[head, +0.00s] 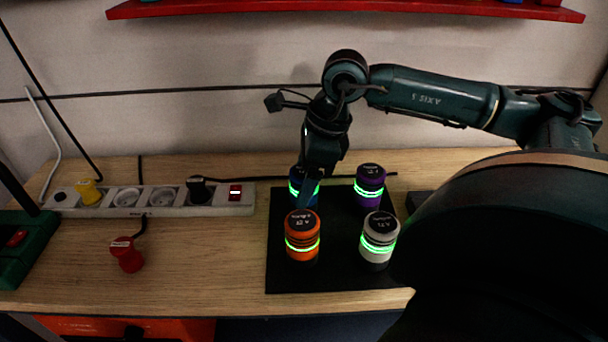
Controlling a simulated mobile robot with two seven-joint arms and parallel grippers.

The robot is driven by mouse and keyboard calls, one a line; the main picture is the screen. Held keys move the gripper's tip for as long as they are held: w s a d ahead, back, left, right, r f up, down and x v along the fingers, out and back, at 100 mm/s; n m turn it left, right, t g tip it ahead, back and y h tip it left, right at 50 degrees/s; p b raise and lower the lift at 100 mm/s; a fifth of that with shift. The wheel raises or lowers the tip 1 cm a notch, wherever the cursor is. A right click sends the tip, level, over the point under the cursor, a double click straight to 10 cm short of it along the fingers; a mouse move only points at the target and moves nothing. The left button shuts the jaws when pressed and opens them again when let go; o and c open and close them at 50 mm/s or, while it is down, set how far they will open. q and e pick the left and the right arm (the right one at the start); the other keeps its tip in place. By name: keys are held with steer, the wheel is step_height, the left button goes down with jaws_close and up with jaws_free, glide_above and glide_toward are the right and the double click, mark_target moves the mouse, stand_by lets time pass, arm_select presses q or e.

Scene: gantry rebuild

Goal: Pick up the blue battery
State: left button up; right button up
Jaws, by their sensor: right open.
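The blue battery (296,192) stands upright at the back left of a black mat (336,280), with a green glowing band. My right gripper (307,202) reaches down over it from above and hides much of its top and right side. The right gripper is open, with its finger in front of or beside the blue battery; I cannot tell whether it touches. An orange battery (302,237) stands just in front, a purple battery (369,186) to the right, and a white battery (378,240) at the front right. My left gripper is not in view.
A power strip (150,201) with yellow and black plugs lies at the left, and a red plug (126,256) lies in front of it. A green case (28,249) stands at the far left. A red shelf (345,9) hangs above. The wood table is clear between strip and mat.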

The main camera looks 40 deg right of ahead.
steer(key=shift+x, duration=0.85)
steer(key=shift+c, duration=0.3)
steer(key=c, duration=1.3)
steer(key=shift+o, duration=0.2)
steer(key=shift+w+r, duration=0.1)
